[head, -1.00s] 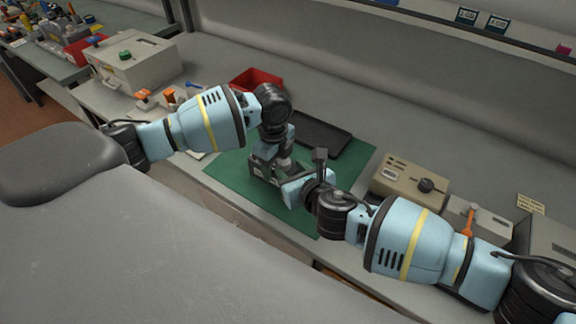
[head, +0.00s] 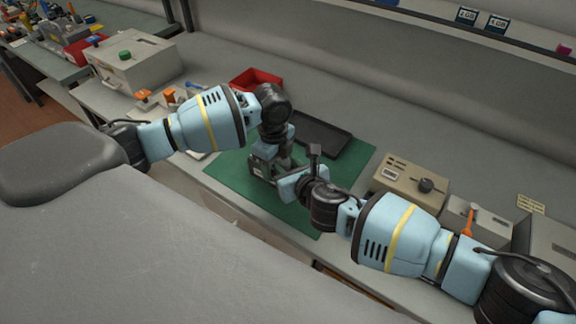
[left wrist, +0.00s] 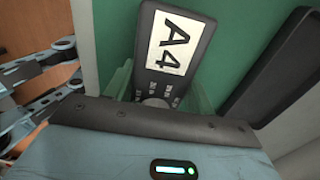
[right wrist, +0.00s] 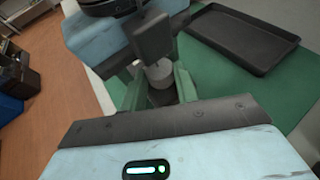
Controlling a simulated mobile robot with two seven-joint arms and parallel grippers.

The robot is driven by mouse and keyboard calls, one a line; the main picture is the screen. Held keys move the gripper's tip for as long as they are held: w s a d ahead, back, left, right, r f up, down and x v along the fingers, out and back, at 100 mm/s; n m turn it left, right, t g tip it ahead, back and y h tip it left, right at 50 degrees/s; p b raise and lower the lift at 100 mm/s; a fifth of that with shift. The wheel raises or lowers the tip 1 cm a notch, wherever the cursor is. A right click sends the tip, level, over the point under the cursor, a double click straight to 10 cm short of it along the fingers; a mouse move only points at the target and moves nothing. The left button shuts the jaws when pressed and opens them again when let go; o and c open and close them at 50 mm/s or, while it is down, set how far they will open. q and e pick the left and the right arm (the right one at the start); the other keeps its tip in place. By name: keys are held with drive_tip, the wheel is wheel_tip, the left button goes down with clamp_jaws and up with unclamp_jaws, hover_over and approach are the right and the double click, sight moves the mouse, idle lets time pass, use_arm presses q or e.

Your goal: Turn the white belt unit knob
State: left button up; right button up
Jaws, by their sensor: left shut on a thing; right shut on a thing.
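The dark belt unit (head: 257,171) stands on the green mat (head: 228,178). In the left wrist view the unit (left wrist: 162,80) shows a pale A4 label and lies between my left fingers. My left gripper (head: 268,163) comes down from above and is shut on the unit. The white knob (right wrist: 160,75) shows as a pale cylinder between the green fingertips of my right gripper (right wrist: 160,84). My right gripper (head: 281,178) comes in from the right side and is shut on the knob. The arms partly hide both the unit and the knob in the head view.
A black tray (head: 322,134) lies just behind the unit, and a red bin (head: 258,78) stands farther back. A beige box with a dark knob (head: 410,184) stands right of the mat. My two hands are very close together over the mat.

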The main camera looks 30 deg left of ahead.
drive_tip(key=shift+s+a+m+t+h, duration=0.2)
drive_tip(key=shift+m+t+h, duration=0.3)
drive_tip(key=shift+m, duration=0.1)
drive_tip(key=shift+s+a+m+t+h, duration=0.1)
drive_tip(key=shift+a+m+t+h, duration=0.05)
drive_tip(key=shift+m+t+h, duration=1.3)
drive_tip(key=shift+m, duration=0.25)
drive_tip(key=o, duration=0.7)
drive_tip(key=shift+g, duration=0.25)
